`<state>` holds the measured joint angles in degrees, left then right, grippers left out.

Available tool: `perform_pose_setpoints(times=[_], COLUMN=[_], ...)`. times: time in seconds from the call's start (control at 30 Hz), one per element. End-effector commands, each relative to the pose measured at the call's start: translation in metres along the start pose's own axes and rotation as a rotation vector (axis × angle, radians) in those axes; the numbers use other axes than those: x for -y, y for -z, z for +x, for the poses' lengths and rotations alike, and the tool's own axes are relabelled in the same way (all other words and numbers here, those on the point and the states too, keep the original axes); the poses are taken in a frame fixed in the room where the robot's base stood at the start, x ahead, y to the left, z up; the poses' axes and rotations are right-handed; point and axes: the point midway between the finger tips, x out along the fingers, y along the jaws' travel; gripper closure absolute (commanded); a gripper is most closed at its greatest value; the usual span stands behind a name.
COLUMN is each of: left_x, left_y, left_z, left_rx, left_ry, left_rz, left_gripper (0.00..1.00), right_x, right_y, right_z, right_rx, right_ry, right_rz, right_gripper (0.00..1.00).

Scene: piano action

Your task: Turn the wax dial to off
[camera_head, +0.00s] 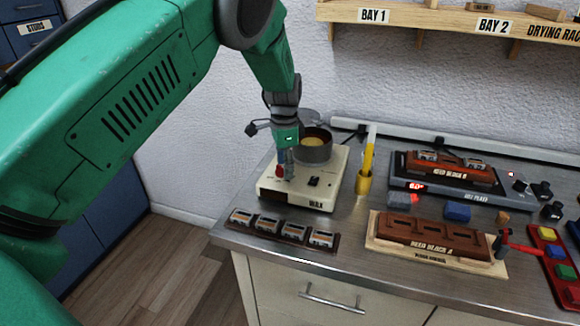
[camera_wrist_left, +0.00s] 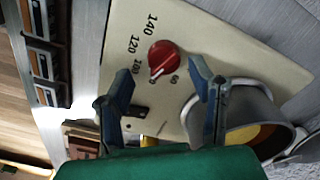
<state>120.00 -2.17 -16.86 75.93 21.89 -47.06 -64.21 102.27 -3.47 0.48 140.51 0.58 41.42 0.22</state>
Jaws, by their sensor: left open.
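The wax heater (camera_head: 300,192) is a cream box marked WAX, with a round pot (camera_head: 313,148) of yellow wax at its back. Its red dial (camera_head: 280,171) is on the top face, partly behind my left gripper (camera_head: 286,167). In the left wrist view the red dial (camera_wrist_left: 163,58) shows a pale pointer line toward the small numbers near 80, with 100, 120 and 140 printed around it. My left gripper (camera_wrist_left: 162,82) is open there, its blue fingers on either side below the dial. I cannot tell whether they touch it. A black switch (camera_head: 314,182) is beside the dial.
A yellow-handled tool stands in a brass cup (camera_head: 363,183) right of the heater. A tray of small blocks (camera_head: 283,232) lies along the bench's front edge. The hot plate (camera_head: 445,186) and a brown reed block (camera_head: 432,236) are farther right.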

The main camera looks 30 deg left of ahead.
Motion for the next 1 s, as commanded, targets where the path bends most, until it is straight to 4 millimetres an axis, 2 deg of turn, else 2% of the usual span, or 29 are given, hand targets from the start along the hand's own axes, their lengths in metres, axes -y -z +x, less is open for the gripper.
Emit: perform_pose_setpoints(times=[0.17,0.4,0.5,0.7,1.0], left_x=[0.001,-0.007,-0.009,-0.005,-0.003], left_y=[0.006,0.018,0.021,0.021,0.017], left_z=[-0.031,-0.083,-0.099,-0.112,-0.112], left_rx=[-0.002,0.006,0.010,0.009,0.007], left_ry=[0.002,0.009,0.011,0.007,0.003], left_rz=[0.000,0.004,0.005,0.004,0.003], left_gripper=[0.51,0.51,0.51,0.51,0.51], right_x=[0.001,-0.004,-0.005,-0.001,-0.001], right_y=[0.002,0.001,0.001,0.002,0.004], right_z=[0.000,0.002,0.002,0.001,0.001], right_rx=[-0.001,-0.001,-0.001,-0.001,0.001], right_ry=[0.000,0.006,0.007,0.003,0.003], right_rz=[-0.002,-0.002,-0.001,-0.002,-0.003], right_gripper=[1.00,1.00,1.00,1.00,1.00])
